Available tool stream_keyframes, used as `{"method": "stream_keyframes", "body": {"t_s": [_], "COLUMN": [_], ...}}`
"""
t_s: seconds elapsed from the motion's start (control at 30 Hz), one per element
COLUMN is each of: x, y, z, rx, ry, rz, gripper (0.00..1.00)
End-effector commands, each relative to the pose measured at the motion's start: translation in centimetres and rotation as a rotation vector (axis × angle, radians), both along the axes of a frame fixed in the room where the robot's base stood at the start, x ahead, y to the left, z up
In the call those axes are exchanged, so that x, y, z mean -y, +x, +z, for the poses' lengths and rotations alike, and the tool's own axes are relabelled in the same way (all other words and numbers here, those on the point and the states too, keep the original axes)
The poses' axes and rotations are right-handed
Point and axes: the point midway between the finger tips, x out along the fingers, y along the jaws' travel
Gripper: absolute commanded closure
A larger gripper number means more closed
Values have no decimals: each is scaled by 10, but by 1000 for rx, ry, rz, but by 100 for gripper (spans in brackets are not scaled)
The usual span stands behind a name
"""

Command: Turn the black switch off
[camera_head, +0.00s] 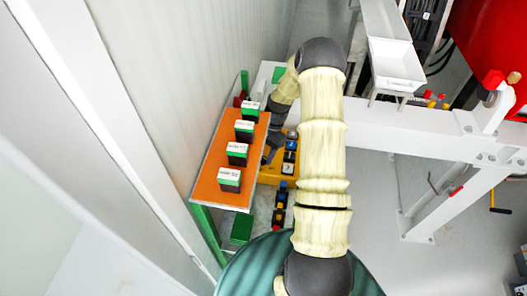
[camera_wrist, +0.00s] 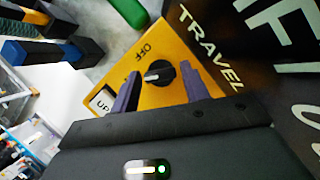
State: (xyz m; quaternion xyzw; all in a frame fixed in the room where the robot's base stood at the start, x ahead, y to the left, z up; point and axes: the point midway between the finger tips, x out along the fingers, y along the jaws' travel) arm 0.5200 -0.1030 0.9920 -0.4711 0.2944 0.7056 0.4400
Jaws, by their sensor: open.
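The black switch (camera_wrist: 160,72) is a round knob with a white mark, set on a yellow panel (camera_wrist: 90,82) in the wrist view. The word OFF is printed beside it, above and to its left in the picture. My gripper (camera_wrist: 161,80) is open, with one purple finger on each side of the knob. I cannot tell whether the fingers touch it. In the head view the yellow control box (camera_head: 279,171) is beside the orange shelf, partly hidden by my arm; the dark end of my gripper (camera_head: 269,152) is at its left side.
A white UP button (camera_wrist: 102,100) is left of the knob. A dark panel marked TRAVEL (camera_wrist: 255,50) adjoins on the right. In the head view, an orange shelf (camera_head: 208,180) with several green-and-white boxes stands close left of my arm, near a wall. Open floor (camera_head: 380,205) lies right.

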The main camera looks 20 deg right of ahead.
Motion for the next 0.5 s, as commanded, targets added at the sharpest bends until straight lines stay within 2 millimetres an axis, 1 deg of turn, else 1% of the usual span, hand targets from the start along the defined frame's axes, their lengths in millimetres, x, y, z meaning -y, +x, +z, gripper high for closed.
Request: {"method": "stream_keyframes", "body": {"t_s": [0.23, 0.27, 0.4, 0.43, 0.5], "x": [0, 0, 0, 0, 0], "y": [0, 0, 0, 0, 0], "z": [-1, -1, -1, -1, -1], "rx": [0, 0, 1, 1, 1], "ry": [-1, -1, 0, 0, 0], "rz": [0, 0, 0, 0, 0], "gripper": [55, 56, 84, 87, 87]}}
